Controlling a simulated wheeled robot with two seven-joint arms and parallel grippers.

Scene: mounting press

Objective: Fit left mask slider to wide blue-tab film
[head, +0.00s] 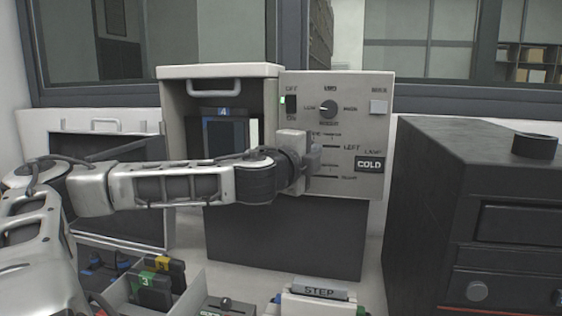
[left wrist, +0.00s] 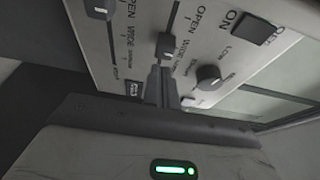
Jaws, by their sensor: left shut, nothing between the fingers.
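The grey control panel (head: 345,185) has slider slots, one marked LEFT; its knob is hidden behind my left gripper (head: 314,156). The gripper is shut and empty, at the panel face. In the left wrist view, its fingertips (left wrist: 163,80) lie just below a slider knob (left wrist: 165,46) near the word WIDE; I cannot tell if they touch. A second slider knob (left wrist: 97,9) sits near the word OPEN. A dark film with a blue tab (head: 222,112) marked 4 stands in the open housing (head: 177,125). My right gripper is not in view.
A dark cabinet (head: 430,190) stands at the right. A tray (head: 118,296) with green- and yellow-tabbed pieces is at the bottom left. A STEP block (head: 318,290) sits at the front. A round dial (head: 328,109) and COLD lamp (head: 370,164) are on the panel.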

